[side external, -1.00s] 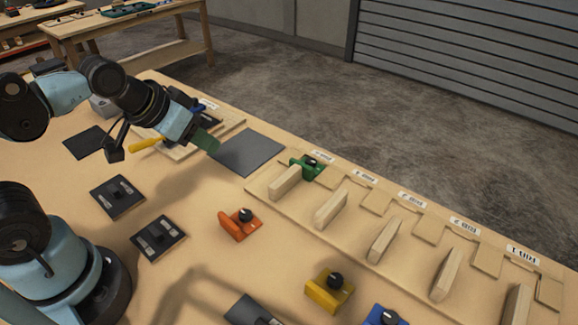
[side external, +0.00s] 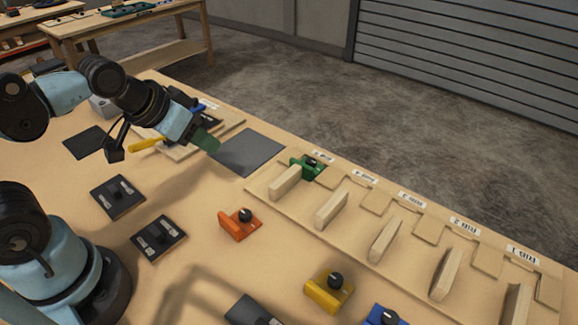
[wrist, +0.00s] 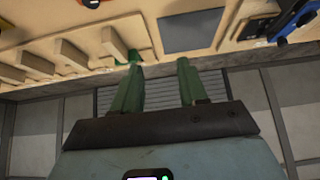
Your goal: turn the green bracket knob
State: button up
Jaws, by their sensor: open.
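The green bracket (side external: 302,167) with its black knob (side external: 311,161) sits at the far left end of the slotted wooden board in the side view, beside a wooden block. In the wrist view a bit of green at the board's edge (wrist: 122,61) is mostly hidden behind one finger. My gripper (side external: 209,143) has green fingers and hangs above the table, up and left of the green bracket and apart from it. In the wrist view its fingers (wrist: 157,75) stand apart with nothing between them.
An orange bracket (side external: 239,223), a yellow bracket (side external: 329,291) and a blue bracket (side external: 384,315) stand on the table, each with a black knob. Upright wooden blocks (side external: 332,208) line the board. A dark mat (side external: 249,152) lies left of the green bracket. A yellow-handled tool (side external: 145,145) lies behind my gripper.

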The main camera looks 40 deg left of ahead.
jog(key=shift+o, duration=0.9)
jog(key=shift+w+r, duration=0.1)
jog(key=shift+w, duration=0.05)
jog(key=w+d+r+g, duration=0.2)
jog(key=w+r, duration=0.2)
jog(key=w, duration=0.1)
jog(key=m+g, duration=0.3)
jog(key=g, duration=0.2)
send_over(311, 161)
notch_tip(311, 161, down, 5)
notch_tip(311, 161, down, 11)
jog(key=shift+f, duration=0.15)
jog(key=shift+c, duration=0.4)
grip_shut()
